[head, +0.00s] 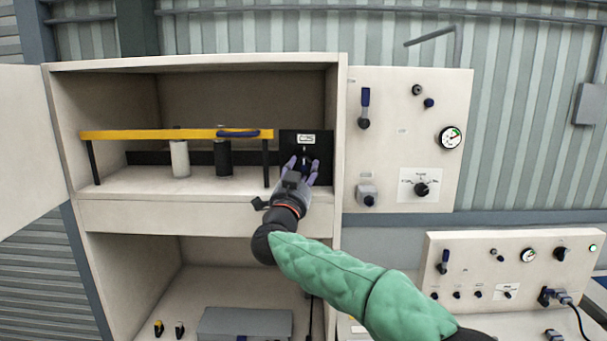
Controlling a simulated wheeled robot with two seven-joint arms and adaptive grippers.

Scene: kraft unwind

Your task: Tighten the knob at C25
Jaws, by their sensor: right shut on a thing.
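A black panel (318,143) with a white label plate (306,139) stands at the right end of the cabinet's upper shelf. The label is small but seems to read C25. My right gripper (303,164) reaches up to the panel with its purple fingers shut around the dark knob (306,157) below the label. The fingers hide most of the knob, and I cannot tell its angle. My left gripper is not in the head view.
A yellow bar (170,134) on dark legs crosses the shelf, left of my gripper, with a white cylinder (180,158) and a black cylinder (222,158) by it. The cabinet's side wall (340,150) is close on the right. A control panel (390,100) stands beyond it.

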